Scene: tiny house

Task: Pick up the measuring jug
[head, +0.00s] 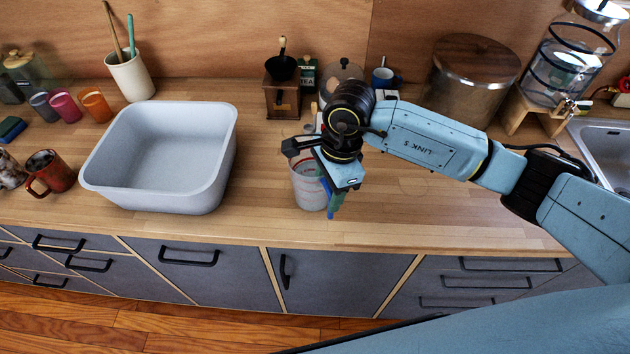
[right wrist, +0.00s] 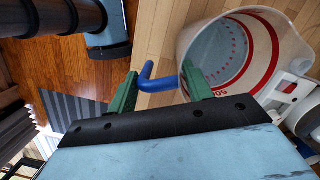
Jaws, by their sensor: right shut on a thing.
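The measuring jug (head: 307,188) stands on the wooden counter, clear-walled with red markings, partly hidden by my right gripper (head: 330,192). The right wrist view shows the jug (right wrist: 262,50) with its open rim, red band and scale. A blue handle (right wrist: 158,84) lies between the green fingertips of my right gripper (right wrist: 160,92), which is shut on it. The right-hand finger is close against the jug's wall. My left gripper is in neither view.
A large pale basin (head: 165,195) stands left of the jug. A coffee grinder (head: 282,95) and a blue mug (head: 383,77) stand behind. A wooden-lidded canister (head: 472,85) is at the back right. The counter right of the jug is clear.

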